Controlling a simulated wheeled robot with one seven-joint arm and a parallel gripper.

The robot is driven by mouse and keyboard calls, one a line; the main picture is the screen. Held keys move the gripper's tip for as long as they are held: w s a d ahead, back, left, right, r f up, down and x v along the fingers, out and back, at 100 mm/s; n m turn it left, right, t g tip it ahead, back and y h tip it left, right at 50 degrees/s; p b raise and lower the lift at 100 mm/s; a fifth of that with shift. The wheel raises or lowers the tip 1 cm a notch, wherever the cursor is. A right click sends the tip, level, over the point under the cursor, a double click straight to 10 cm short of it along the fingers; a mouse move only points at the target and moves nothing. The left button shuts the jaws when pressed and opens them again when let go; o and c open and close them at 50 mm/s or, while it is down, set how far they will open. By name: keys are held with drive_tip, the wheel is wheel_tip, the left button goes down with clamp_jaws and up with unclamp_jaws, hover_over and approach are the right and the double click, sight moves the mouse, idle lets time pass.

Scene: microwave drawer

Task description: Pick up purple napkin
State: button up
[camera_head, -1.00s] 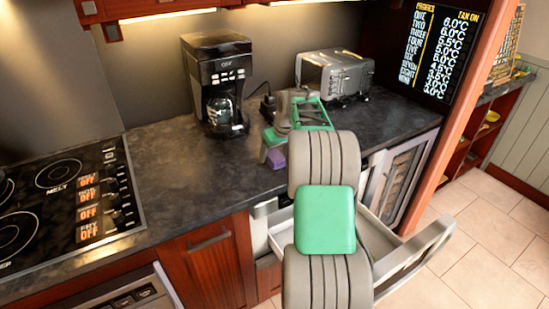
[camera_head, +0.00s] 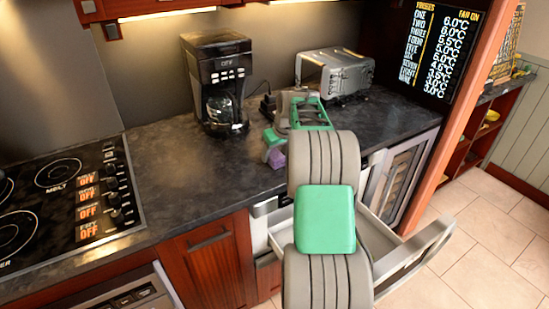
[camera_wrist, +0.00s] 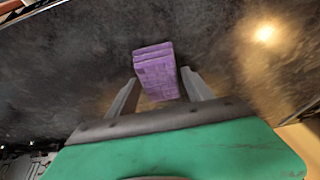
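The purple napkin (camera_wrist: 157,72) is a folded block. In the wrist view it lies between the two fingers of my gripper (camera_wrist: 158,78), near their tips. Narrow gaps show beside its lower part, so the fingers look open around it; contact at the tips is hard to judge. In the head view the napkin (camera_head: 277,157) is a small purple patch at the counter's front edge, just below my gripper (camera_head: 269,150). My green and grey arm hides part of that area, and whether the napkin rests on the counter is unclear.
The dark counter (camera_head: 180,165) holds a coffee maker (camera_head: 217,85) and a toaster (camera_head: 335,75) behind my arm. An open drawer (camera_head: 415,255) juts out below, partly behind my arm. A cooktop (camera_head: 65,190) is at left. The counter between cooktop and coffee maker is clear.

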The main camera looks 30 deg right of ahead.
sight(273, 152)
drive_tip(key=c, duration=1.2)
drive_tip(key=shift+r, duration=0.4)
wheel_tip(273, 152, up, 2)
drive_tip(key=shift+r, duration=0.2)
drive_tip(key=s+a+r+b, duration=0.1)
drive_tip(key=s+a+r, duration=0.1)
drive_tip(key=s+r, duration=0.1)
drive_tip(key=s+a+r+b, duration=0.1)
drive_tip(key=s+a+r, duration=0.1)
drive_tip(key=s+r, duration=0.2)
drive_tip(key=s+a+r+b, duration=0.1)
drive_tip(key=s+a+r, duration=0.2)
drive_tip(key=s, duration=0.2)
drive_tip(key=shift+s+r, duration=0.1)
drive_tip(key=shift+r, duration=0.05)
